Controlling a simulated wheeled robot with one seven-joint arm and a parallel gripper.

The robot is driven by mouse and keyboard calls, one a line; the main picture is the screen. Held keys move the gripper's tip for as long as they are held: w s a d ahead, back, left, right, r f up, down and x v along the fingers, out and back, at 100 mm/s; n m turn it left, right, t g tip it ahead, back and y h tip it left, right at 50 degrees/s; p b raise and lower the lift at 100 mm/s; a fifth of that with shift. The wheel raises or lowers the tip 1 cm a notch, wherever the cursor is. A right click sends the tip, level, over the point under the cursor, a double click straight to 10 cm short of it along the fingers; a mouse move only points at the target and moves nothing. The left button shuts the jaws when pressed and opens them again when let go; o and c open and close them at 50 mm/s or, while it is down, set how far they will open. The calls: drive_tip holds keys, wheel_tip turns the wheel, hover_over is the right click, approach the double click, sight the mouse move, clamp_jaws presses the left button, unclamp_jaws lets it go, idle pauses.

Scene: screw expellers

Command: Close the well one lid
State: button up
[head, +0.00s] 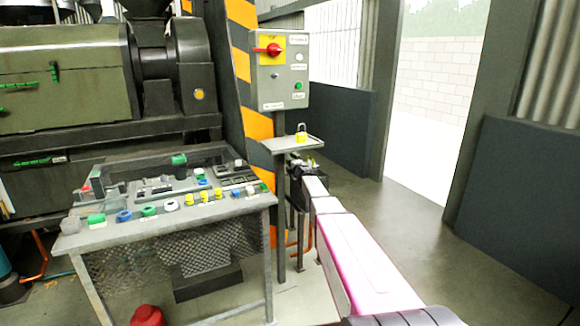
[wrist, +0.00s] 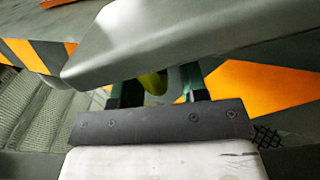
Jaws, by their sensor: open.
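My gripper (head: 303,163) is just below and in front of the small grey shelf (head: 281,146) on the post. It is open; its two fingers also show in the wrist view (wrist: 160,84). A yellow-green thing (wrist: 152,84) shows between or behind the fingers, partly hidden; I cannot tell whether they touch it. A large grey slab (wrist: 150,40) crosses the wrist view and hides the fingertips. I cannot tell for sure which part is the well one lid. A dark piece with a green knob (head: 179,160) stands at the back of the bench.
The bench (head: 150,226) carries several coloured knobs and caps. A yellow padlock-like thing (head: 301,136) sits on the shelf. A control box (head: 283,70) with a red switch is above it. A striped post (head: 243,45) stands behind. The floor at right is clear.

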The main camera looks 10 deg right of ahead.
clamp_jaws()
drive_tip(key=shift+d, duration=0.1)
drive_tip(key=w+d+r+m, duration=0.2)
drive_tip(key=w+d+m, duration=0.1)
drive_tip(key=d+m, duration=0.7)
drive_tip(key=w+d+f+m, duration=0.2)
drive_tip(key=d+f+m, duration=0.4)
drive_tip(key=d+m, duration=0.2)
drive_tip(key=shift+w+f+m, duration=0.3)
drive_tip(key=shift+w+m, duration=0.05)
drive_tip(key=shift+m, duration=0.45)
